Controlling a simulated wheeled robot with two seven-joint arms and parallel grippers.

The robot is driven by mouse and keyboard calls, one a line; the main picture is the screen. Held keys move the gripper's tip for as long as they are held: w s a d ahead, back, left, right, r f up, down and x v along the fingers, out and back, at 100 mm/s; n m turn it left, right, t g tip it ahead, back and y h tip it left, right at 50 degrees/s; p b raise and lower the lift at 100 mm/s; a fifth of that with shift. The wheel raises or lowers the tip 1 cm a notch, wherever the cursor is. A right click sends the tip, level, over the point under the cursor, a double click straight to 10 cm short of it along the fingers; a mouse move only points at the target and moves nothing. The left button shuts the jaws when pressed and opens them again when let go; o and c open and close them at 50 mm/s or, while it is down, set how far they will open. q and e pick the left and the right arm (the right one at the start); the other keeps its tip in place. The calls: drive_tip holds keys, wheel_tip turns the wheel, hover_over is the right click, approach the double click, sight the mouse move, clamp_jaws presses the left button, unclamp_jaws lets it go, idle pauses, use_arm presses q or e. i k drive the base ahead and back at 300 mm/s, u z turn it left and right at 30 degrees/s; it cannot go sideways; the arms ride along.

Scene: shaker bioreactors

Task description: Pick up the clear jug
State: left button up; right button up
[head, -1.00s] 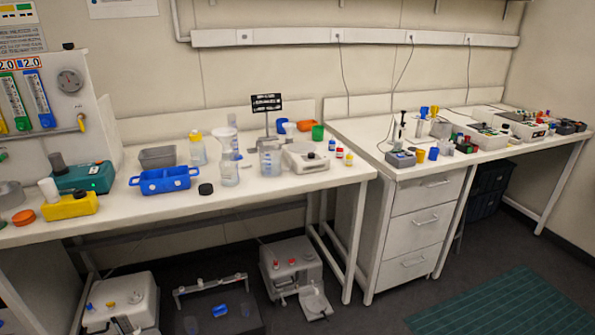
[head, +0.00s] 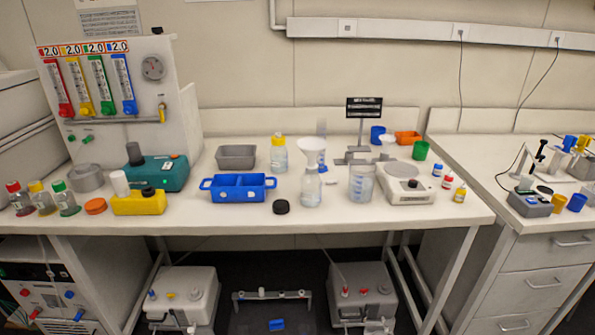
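A clear jug (head: 361,183) with blue markings stands upright on the white bench (head: 330,220), right of the middle. It is just left of the white scale-like device (head: 407,188). A clear bottle with a white funnel in its top (head: 311,172) stands to the left of the jug, with a small gap between them. Neither of my grippers shows in the head view, so I cannot see their state.
A blue two-part tray (head: 238,188), a black cap (head: 281,207) and a yellow-capped bottle (head: 278,156) are left of the jug. Behind it are a stand with a black sign (head: 364,108) and several coloured cups. The bench's front strip is mostly clear.

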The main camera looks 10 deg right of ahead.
sight(363, 173)
drive_tip(key=u, duration=0.05)
drive_tip(key=i, duration=1.05)
drive_tip(key=z, duration=0.5)
